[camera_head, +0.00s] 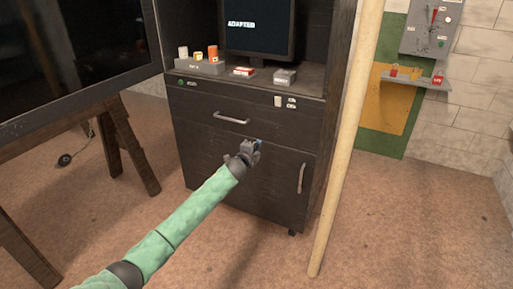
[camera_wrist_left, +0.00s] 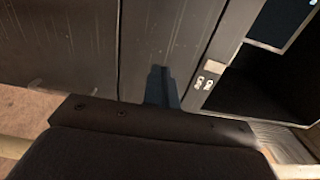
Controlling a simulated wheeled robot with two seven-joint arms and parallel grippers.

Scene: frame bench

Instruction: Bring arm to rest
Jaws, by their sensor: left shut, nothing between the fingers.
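My left arm (camera_head: 178,226), in a green sleeve, reaches in from the lower left of the head view. Its left gripper (camera_head: 256,146) is in front of the dark cabinet (camera_head: 215,160), near the lower door and below the drawer handle (camera_head: 231,118). The gripper is shut and empty. In the left wrist view the gripper's dark finger (camera_wrist_left: 162,88) points at the cabinet front, with the dark wrist body below it. Whether it touches the cabinet cannot be told. My right gripper is not in view.
A screen (camera_head: 258,30) and small items stand on the cabinet shelf. A pale pole (camera_head: 345,140) leans upright right of the cabinet. A large dark panel on a wooden stand (camera_head: 125,140) is at left. A wall shelf (camera_head: 418,80) holds padlocks. Carpet is clear at front right.

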